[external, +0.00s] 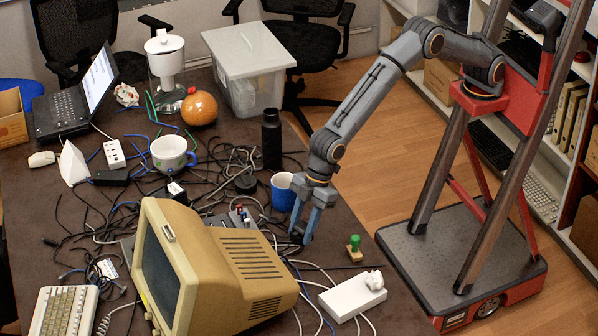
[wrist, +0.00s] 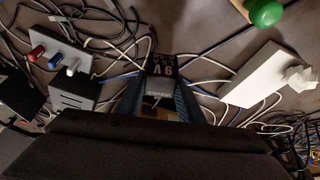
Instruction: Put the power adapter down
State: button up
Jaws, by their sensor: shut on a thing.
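My gripper (external: 302,232) points down over the table just right of the beige monitor, in the external view. It is shut on the power adapter, a small black block with pale "9V" lettering, which shows between the blue-grey fingers in the wrist view (wrist: 163,66). In the external view the adapter is mostly hidden by the fingers. In the wrist view, cables lie around and under my gripper (wrist: 160,88). The adapter is low over the dark table (external: 385,300); I cannot tell whether it touches the surface.
The monitor (external: 215,265) stands close left of my gripper. A blue cup (external: 283,192) is behind it. A green-handled stamp (external: 354,247) and a white box (external: 352,297) with crumpled paper are to the right. A panel with coloured knobs (wrist: 60,55) is at left in the wrist view.

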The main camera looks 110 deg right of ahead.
jog(key=shift+f+p, duration=0.5)
jog(key=shift+f, duration=2.25)
jog(key=shift+f, duration=0.1)
jog(key=o, duration=1.2)
jog(key=shift+c, duration=0.2)
jog(key=shift+r, duration=0.25)
jog(key=b+v, duration=0.1)
jog(key=v, duration=1.1)
jog(key=shift+b, duration=0.3)
